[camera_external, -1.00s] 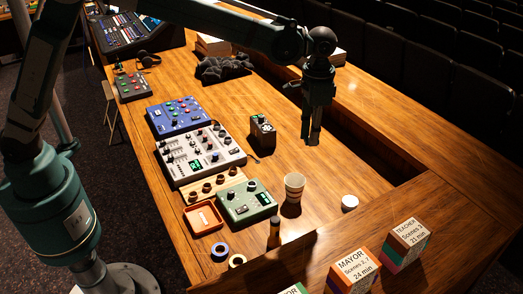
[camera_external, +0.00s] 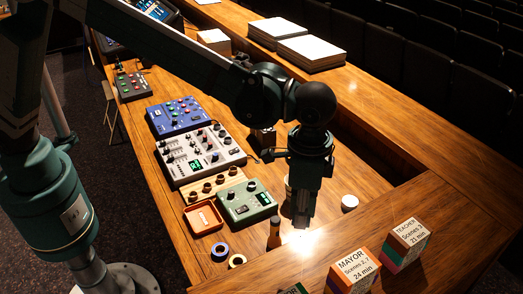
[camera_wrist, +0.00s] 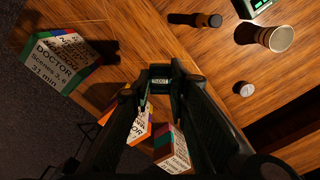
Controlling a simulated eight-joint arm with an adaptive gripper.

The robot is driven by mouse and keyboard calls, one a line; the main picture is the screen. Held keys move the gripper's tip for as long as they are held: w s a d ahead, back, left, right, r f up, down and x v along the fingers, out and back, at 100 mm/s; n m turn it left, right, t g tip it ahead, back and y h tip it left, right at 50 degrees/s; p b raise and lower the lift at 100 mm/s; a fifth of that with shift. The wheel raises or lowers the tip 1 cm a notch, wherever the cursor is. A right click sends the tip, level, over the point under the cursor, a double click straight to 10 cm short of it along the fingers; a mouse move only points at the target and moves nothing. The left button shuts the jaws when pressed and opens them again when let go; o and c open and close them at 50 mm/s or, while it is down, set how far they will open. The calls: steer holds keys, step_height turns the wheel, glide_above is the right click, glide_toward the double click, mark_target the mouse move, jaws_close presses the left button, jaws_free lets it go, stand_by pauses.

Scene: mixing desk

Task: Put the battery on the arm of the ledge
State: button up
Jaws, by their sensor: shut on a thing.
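My gripper (camera_external: 301,222) points down over the near right part of the desk. In the wrist view its fingers (camera_wrist: 161,80) are shut on a small dark block with pale lettering, which I take to be the battery (camera_wrist: 160,82). In the external view the fingers hide it. The ledge's arm (camera_external: 340,222) is the raised wooden strip across the near end of the desk. In the wrist view the fingertips lie over this strip (camera_wrist: 120,65). I cannot tell how high the held block is above the wood.
Lettered blocks stand on the ledge's arm: MAYOR (camera_external: 353,272), TEACHER (camera_external: 405,245) and DOCTOR (camera_wrist: 62,62). A paper cup (camera_wrist: 275,38) and white lid (camera_external: 350,202) are close by. The strip between cylinder and MAYOR looks clear.

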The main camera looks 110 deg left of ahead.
steer(key=s+d, duration=0.1)
steer(key=d, duration=0.7)
glide_above(287, 279)
steer(key=shift+m, duration=0.4)
steer(key=shift+f, duration=2.5)
steer(key=shift+f, duration=0.15)
steer(key=shift+f+p, duration=0.45)
steer(key=shift+f, duration=2.55)
steer(key=shift+f, duration=1.85)
steer(key=shift+f, duration=0.2)
steer(key=o, duration=0.9)
